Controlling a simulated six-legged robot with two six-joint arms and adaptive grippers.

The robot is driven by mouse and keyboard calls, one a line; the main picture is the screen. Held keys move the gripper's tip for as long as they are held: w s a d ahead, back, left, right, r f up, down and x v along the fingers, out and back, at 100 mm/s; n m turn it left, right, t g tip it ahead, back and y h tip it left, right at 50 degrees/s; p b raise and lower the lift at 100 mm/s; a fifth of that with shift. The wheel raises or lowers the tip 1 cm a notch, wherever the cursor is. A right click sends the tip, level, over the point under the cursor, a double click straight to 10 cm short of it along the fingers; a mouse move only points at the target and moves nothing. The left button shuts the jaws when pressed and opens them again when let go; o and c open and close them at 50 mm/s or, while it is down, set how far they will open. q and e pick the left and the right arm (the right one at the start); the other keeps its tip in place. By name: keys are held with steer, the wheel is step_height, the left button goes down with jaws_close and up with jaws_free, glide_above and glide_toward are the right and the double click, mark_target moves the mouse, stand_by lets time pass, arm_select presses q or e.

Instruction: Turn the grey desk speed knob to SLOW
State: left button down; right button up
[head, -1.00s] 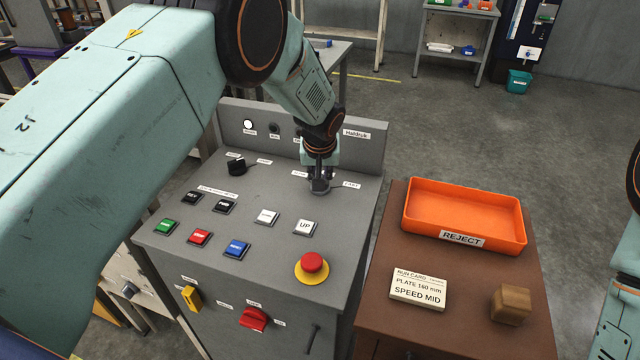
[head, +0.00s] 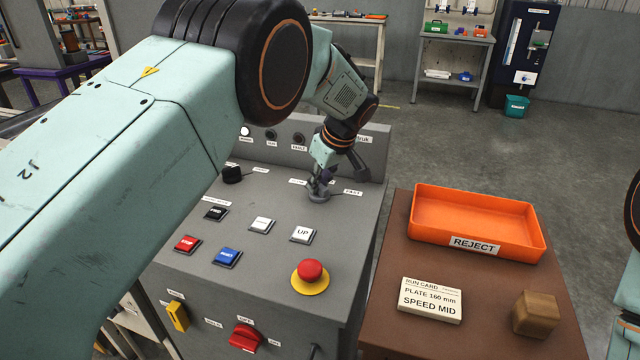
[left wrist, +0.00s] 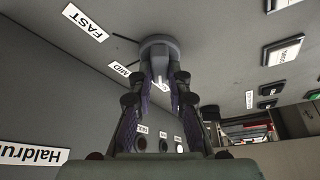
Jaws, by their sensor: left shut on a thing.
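The grey speed knob (head: 318,196) sits on the sloping grey desk top (head: 285,262), near its far right corner. My left gripper (head: 319,185) is shut on this knob from above, with the wrist leaning. In the left wrist view the knob's round grey body (left wrist: 158,46) shows between and beyond the two fingers (left wrist: 160,78). A FAST label (left wrist: 85,22) and a MID label (left wrist: 120,69) stand beside it, each with a dark tick line. Another label behind the fingers is mostly hidden. The knob's pointer direction cannot be made out. My right gripper is out of view.
A black knob (head: 232,174) stands left of the grey one. Several push buttons and a red emergency stop (head: 310,271) are nearer. An upright panel (head: 372,150) rises behind. A brown table (head: 395,290) holds an orange REJECT tray (head: 530,240), a SPEED MID card (head: 431,300) and a wooden block (head: 536,314).

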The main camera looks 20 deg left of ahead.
arm_select(q)
steer(key=shift+f, duration=0.1)
stand_by(0.5)
steer(key=c, duration=1.3)
jaws_free()
steer(key=v, duration=1.2)
steer(key=shift+w, duration=0.15)
